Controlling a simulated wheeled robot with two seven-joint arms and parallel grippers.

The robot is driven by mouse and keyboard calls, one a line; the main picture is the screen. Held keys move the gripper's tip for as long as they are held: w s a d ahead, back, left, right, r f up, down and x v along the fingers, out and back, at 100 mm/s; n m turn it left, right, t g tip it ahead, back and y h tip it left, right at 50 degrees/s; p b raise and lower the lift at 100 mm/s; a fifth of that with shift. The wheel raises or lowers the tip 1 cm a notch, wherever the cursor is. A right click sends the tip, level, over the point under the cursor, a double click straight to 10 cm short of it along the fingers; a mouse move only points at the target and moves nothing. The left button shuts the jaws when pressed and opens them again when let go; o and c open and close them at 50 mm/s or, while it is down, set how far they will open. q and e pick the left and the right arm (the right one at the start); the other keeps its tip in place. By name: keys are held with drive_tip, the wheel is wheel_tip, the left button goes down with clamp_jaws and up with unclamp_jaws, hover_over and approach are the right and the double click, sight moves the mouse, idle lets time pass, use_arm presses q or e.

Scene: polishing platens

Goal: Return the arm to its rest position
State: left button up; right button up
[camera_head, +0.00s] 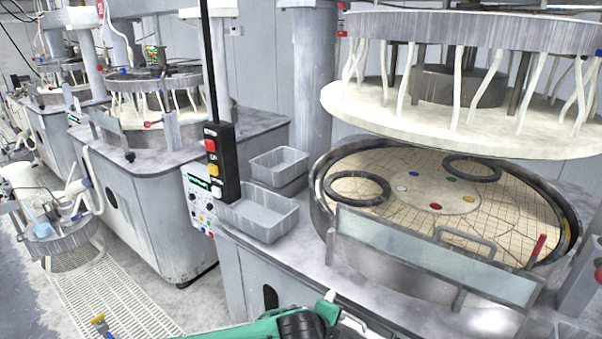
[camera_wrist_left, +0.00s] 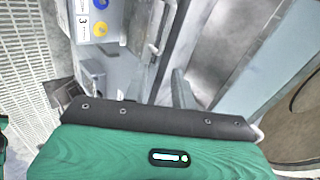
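My left arm comes in at the bottom of the head view, green with a dark joint. My left gripper (camera_head: 343,308) is low in front of the near machine's cabinet. Two pale finger parts show apart with nothing seen between them. In the left wrist view the green hand and its black edge strip fill the lower part, with finger parts only at the two sides. It looks open and empty. The fingertips are not clearly seen. My right gripper is not in view.
The near polishing machine has a round platen (camera_head: 360,162) with dark rings (camera_head: 357,188) on it, below a raised upper plate (camera_head: 440,115). A clear guard (camera_head: 420,255) with a handle stands in front. Grey bins (camera_head: 262,222) and a hanging button box (camera_head: 222,165) are left. Floor grating (camera_head: 95,300) lies lower left.

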use_arm(q)
drive_tip(key=s+a+n, duration=0.2)
drive_tip(key=s+n, duration=0.5)
drive_tip(key=s, duration=0.3)
drive_tip(key=s+a+f+n+g+y, duration=0.2)
drive_tip(key=s+a+f+n+y, duration=0.15)
drive_tip(key=s+a+n, duration=0.85)
drive_tip(key=s+a+f+n+g+y, duration=0.3)
drive_tip(key=s+a, duration=0.5)
drive_tip(key=a, duration=1)
wheel_tip(320, 180, down, 35)
drive_tip(key=s+b, duration=0.1)
drive_tip(key=b, duration=0.2)
drive_tip(key=s+a+f+g+b, duration=0.1)
drive_tip(key=s+a+f, duration=0.2)
drive_tip(key=s+f, duration=1.5)
wheel_tip(320, 180, down, 2)
drive_tip(key=shift+s+a+f, duration=0.1)
drive_tip(key=shift+s+a, duration=0.05)
drive_tip(key=shift+s, duration=0.25)
